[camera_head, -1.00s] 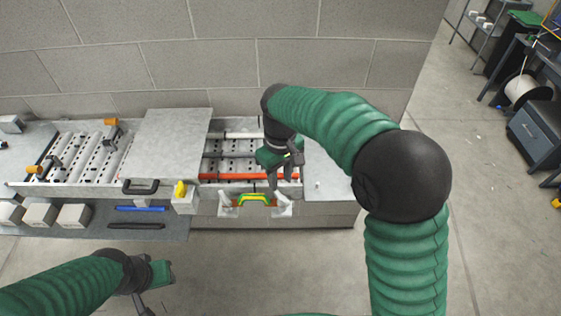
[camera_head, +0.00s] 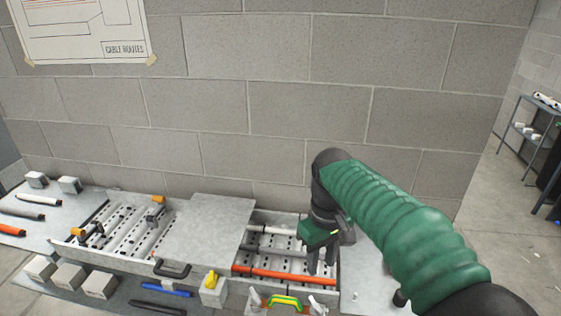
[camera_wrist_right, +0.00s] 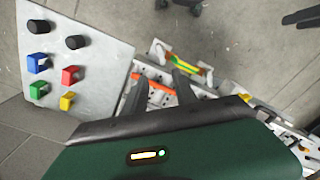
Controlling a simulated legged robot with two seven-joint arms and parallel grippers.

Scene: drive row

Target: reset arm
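My right gripper (camera_head: 321,268) hangs fingers-down over the right, open part of the metal drive row (camera_head: 290,250). In the right wrist view its two dark fingers (camera_wrist_right: 160,93) stand apart, with nothing seen held between them. I cannot tell whether the fingers touch anything. My right arm's green sleeve reaches in from the lower right. My left arm and gripper are out of view.
A yellow-green handle (camera_head: 285,300) sits at the front edge. A block wall rises behind. Coloured clips and black knobs (camera_wrist_right: 75,42) sit on a plate in the right wrist view.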

